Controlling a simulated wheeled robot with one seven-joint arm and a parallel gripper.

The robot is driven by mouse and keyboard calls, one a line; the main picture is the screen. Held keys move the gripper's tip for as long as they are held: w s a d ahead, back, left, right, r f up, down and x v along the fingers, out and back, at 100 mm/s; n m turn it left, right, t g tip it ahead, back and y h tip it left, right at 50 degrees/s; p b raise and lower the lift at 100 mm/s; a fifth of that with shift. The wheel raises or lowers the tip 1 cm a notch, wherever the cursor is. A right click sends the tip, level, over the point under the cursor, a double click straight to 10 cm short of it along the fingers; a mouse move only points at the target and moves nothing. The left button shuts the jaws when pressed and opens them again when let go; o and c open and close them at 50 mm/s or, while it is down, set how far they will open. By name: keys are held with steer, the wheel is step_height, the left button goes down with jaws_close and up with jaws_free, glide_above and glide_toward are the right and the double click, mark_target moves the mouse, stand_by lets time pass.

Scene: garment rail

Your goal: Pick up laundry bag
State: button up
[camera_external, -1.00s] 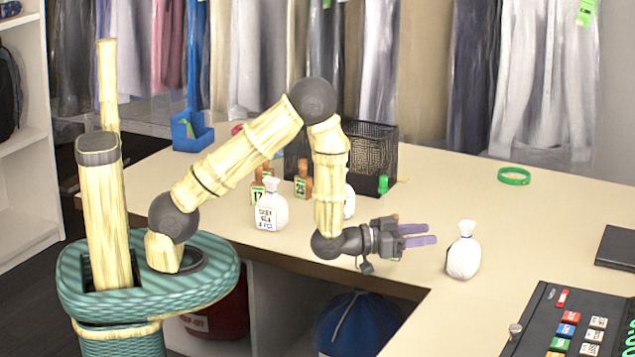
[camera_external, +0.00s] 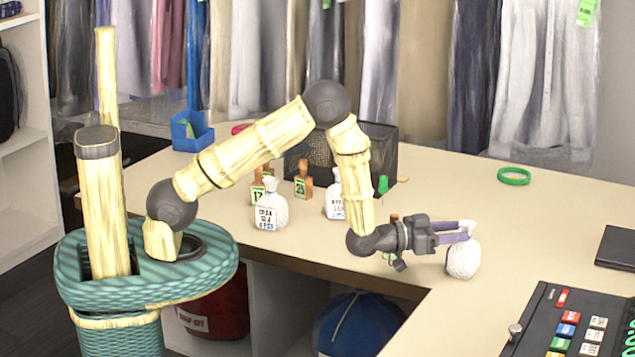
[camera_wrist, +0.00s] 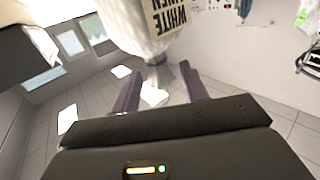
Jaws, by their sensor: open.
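A small white laundry bag (camera_external: 462,260) with a gathered neck stands on the right part of the counter. My gripper (camera_external: 468,230) reaches it from the left, fingers level with its neck. In the wrist view my gripper (camera_wrist: 160,72) is open, with one finger on each side of the neck of the bag (camera_wrist: 130,22). This view shows the bag upside down, with a label reading "WHITE LINEN". I cannot tell whether the fingers touch it. Two other white labelled bags stand further left, one nearer (camera_external: 270,212) and one partly behind my arm (camera_external: 333,197).
A black mesh basket (camera_external: 378,150) and numbered wooden tags (camera_external: 303,186) stand behind my arm. A green ring (camera_external: 514,177) lies at the back right. A black board with coloured tags (camera_external: 575,325) lies at front right. The counter behind the bag is clear.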

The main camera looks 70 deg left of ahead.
mark_target(466, 245)
steer(key=shift+w+d+p, duration=0.2)
steer(key=shift+w+p, duration=0.1)
steer(key=shift+w, duration=0.6)
steer(key=shift+w+d+p, duration=0.15)
steer(key=shift+w+p, duration=0.1)
steer(key=shift+w, duration=0.65)
jaws_close()
